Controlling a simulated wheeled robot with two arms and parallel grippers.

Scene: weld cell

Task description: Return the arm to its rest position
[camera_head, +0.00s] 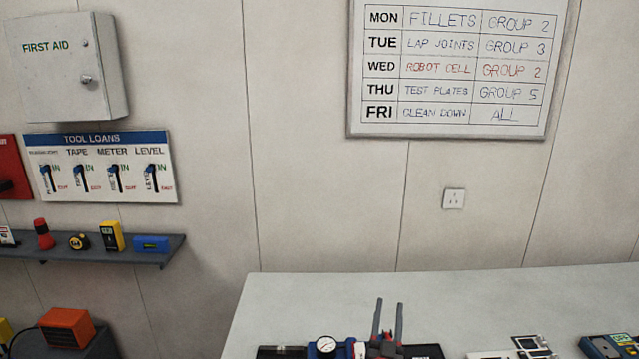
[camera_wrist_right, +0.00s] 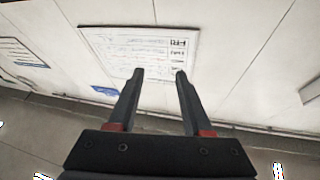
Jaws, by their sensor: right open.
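My right gripper (camera_head: 389,303) shows at the bottom of the head view, over the near part of the pale bench (camera_head: 300,296). Its two dark grey fingers point up in the picture and stand apart, with nothing between them. In the right wrist view the same gripper (camera_wrist_right: 160,73) is open and empty, with red at the finger bases. Beyond its fingertips is the wall with the schedule board (camera_wrist_right: 115,45), seen upside down. My left gripper is in neither view.
A round gauge (camera_head: 327,345) on a blue body stands just left of the gripper. Flat cards (camera_head: 530,343) and a meter-like device (camera_head: 612,345) lie to the right. A shelf (camera_head: 150,252) with small tools is on the left wall. The bench behind the gripper is clear.

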